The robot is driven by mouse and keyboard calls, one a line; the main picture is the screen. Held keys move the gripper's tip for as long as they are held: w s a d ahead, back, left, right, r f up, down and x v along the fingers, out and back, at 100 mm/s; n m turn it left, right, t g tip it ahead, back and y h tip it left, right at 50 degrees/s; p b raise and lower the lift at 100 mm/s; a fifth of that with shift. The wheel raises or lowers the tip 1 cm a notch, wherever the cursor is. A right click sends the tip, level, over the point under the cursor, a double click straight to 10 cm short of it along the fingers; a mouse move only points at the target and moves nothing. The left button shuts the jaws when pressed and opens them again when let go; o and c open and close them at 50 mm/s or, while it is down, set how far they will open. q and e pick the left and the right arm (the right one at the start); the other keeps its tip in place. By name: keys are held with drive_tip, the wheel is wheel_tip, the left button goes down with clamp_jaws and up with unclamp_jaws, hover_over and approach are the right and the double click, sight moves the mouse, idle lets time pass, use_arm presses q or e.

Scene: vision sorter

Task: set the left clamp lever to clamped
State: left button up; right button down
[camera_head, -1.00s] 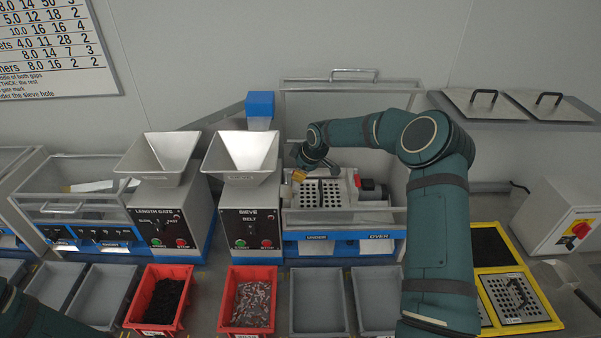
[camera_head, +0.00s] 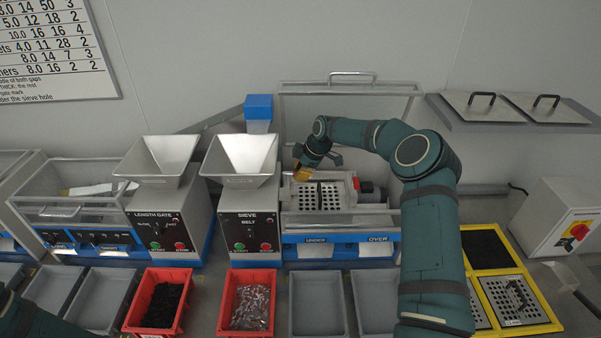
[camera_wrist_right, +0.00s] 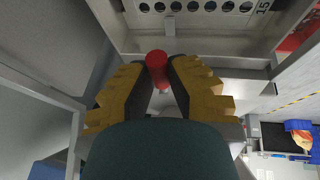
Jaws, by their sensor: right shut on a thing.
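The left clamp lever shows as a red handle (camera_wrist_right: 157,66) between the fingers of my right gripper in the right wrist view. My right gripper (camera_wrist_right: 158,80) has yellow-padded fingers and is shut on this handle. In the head view my right gripper (camera_head: 302,174) is at the left edge of the perforated sieve plate (camera_head: 322,196), inside the clear-walled sieve box. The gripper hides the lever there, and I cannot tell its exact angle. Part of my left arm shows at the lower left corner, but its gripper is out of view.
The raised clear lid (camera_head: 348,100) stands behind my right arm. A sieve hopper (camera_head: 240,158) is close on the left. A red and black motor (camera_head: 370,191) sits right of the plate. Red bins (camera_head: 249,300) and grey bins (camera_head: 318,303) line the front.

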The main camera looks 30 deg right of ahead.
drive_tip(key=shift+f, duration=0.1)
drive_tip(key=c, duration=0.9)
unclamp_jaws()
drive_tip(key=v, duration=1.2)
